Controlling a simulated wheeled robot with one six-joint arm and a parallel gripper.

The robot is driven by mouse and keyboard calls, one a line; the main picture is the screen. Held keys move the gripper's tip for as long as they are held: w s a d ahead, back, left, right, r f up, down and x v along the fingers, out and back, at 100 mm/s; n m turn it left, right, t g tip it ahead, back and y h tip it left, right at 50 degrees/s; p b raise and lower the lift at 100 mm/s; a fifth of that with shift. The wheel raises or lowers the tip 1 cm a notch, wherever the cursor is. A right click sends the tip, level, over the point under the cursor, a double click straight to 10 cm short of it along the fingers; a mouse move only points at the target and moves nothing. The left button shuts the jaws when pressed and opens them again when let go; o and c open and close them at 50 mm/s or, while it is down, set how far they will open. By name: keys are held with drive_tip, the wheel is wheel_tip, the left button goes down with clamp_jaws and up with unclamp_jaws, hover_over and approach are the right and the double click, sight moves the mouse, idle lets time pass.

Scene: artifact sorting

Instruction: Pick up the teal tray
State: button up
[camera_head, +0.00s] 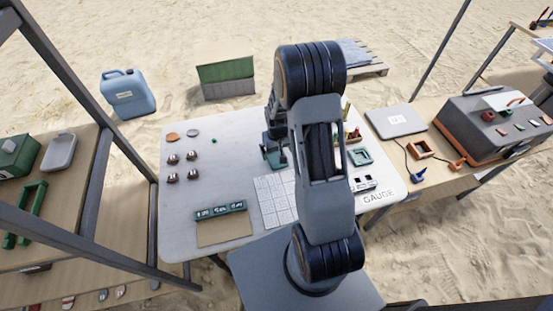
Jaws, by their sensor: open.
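A small square teal piece with a raised rim, which looks like the teal tray (360,156), lies on the right part of the white table, right of my arm. My gripper (275,158) hangs low over the middle of the table, left of that piece and apart from it. It is open, and its fingers are small and partly hidden by my arm. I cannot see anything held in it. A long dark teal strip with white lettering (220,210) lies near the table's front left.
The white table (235,160) holds several brown-and-white pieces (173,158) at left and a pale grid sheet (274,200) in the middle. A grey laptop-like slab (396,120) and an orange frame (421,149) lie on the right-hand bench. My arm hides part of the table.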

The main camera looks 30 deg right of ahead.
sight(277, 158)
drive_tip(key=shift+s+f+p, duration=0.15)
drive_tip(key=shift+f+p, duration=0.15)
drive_tip(key=shift+f, duration=1.95)
drive_tip(key=shift+c, duration=0.2)
drive_tip(key=c, duration=0.9)
drive_tip(key=shift+r, duration=0.1)
drive_tip(key=shift+c, duration=0.2)
